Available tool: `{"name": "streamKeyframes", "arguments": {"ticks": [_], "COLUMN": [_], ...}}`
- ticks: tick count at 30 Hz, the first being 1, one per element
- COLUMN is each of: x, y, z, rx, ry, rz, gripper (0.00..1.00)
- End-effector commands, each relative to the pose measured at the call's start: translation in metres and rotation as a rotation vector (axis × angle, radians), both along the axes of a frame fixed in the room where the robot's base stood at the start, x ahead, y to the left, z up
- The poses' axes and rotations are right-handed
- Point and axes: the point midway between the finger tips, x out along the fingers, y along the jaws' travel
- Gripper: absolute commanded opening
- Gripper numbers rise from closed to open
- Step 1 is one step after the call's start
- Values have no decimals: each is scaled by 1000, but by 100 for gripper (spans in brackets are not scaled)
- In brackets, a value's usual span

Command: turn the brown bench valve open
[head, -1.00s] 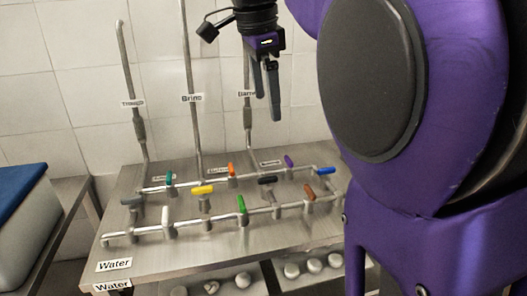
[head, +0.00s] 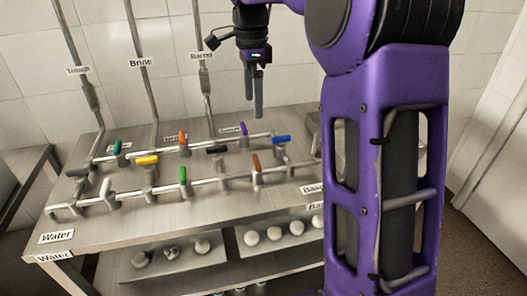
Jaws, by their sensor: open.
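The brown bench valve (head: 256,164) is a small brown lever on the right part of the front pipe, above the steel bench (head: 150,222). Its handle stands roughly upright and leans a little. My gripper (head: 254,113) hangs above the back of the bench, fingers pointing down, open and empty. In the picture it is above the brown valve and apart from it. The exact depth between them cannot be told.
Other levers stand close by: black (head: 217,150), blue (head: 281,139), purple (head: 243,129), green (head: 183,175), yellow (head: 148,160), orange (head: 183,138), teal (head: 117,147) and white (head: 104,188). Vertical pipes (head: 140,60) rise at the back wall. A lower shelf holds round pale items (head: 252,238).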

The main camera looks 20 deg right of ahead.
Motion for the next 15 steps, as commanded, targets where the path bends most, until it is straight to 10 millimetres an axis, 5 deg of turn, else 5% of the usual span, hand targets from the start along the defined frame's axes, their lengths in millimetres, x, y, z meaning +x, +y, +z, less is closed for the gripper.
{"name": "streamKeyframes", "arguments": {"ticks": [8,15], "x": [1,0], "y": [-3,-3], "z": [-18,-66], "rx": [16,15], "ry": [4,7], "rz": [-7,-7], "gripper": [100,100]}}
